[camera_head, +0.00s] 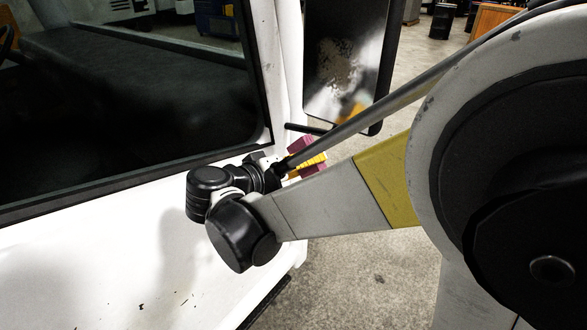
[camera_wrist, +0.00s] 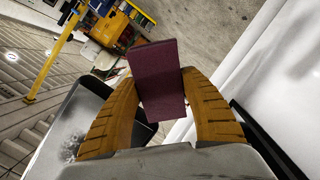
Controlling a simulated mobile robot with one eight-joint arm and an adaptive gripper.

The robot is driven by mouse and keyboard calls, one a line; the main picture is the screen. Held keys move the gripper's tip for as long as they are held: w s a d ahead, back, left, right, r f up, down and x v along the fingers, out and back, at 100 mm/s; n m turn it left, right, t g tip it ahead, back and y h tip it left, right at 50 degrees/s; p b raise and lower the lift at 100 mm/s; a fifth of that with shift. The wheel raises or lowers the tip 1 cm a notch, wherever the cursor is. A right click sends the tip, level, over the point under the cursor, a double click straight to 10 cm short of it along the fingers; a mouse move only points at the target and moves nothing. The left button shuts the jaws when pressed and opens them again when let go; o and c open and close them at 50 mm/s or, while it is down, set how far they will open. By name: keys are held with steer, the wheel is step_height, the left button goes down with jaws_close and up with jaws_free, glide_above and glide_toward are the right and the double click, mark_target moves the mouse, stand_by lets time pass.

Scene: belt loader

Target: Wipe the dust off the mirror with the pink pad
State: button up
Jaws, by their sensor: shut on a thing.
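The mirror (camera_head: 360,85) hangs in a black frame beside the white vehicle's door, upper middle of the head view. A tan dust patch (camera_head: 336,62) shows on its glass. In the wrist view part of the mirror (camera_wrist: 88,100) is at left, behind a finger, with speckled dust (camera_wrist: 70,147) low on it. My gripper (camera_wrist: 159,78) has yellow fingers shut on the dark pink pad (camera_wrist: 156,70), which sticks out beyond the fingertips. In the head view the pad (camera_head: 303,143) is below the mirror, apart from it, partly hidden by my arm.
The white vehicle door with its dark window (camera_head: 130,95) fills the left of the head view, close to my wrist. A thin black bar (camera_head: 305,128) lies below the mirror. Open concrete floor (camera_head: 345,270) shows below my arm.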

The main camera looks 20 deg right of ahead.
mark_target(316, 79)
steer(key=a+r+n+t+h+p, duration=0.1)
steer(key=a+r+t+h+p, duration=0.3)
steer(key=r, duration=1.2)
steer(key=shift+w+d+r+g+y+p, duration=0.15)
steer(key=shift+w+d+g+y+p, duration=0.25)
steer(key=shift+w+d, duration=0.5)
steer(key=shift+w+d+r+g+y+p, duration=0.1)
steer(key=shift+w+d+y+p, duration=0.2)
steer(key=shift+w+d+y, duration=0.55)
steer(key=shift+h+x, duration=0.25)
steer(key=shift+x, duration=0.9)
steer(key=shift+s+d+r, duration=0.1)
steer(key=shift+s+d, duration=0.05)
steer(key=shift+s, duration=0.1)
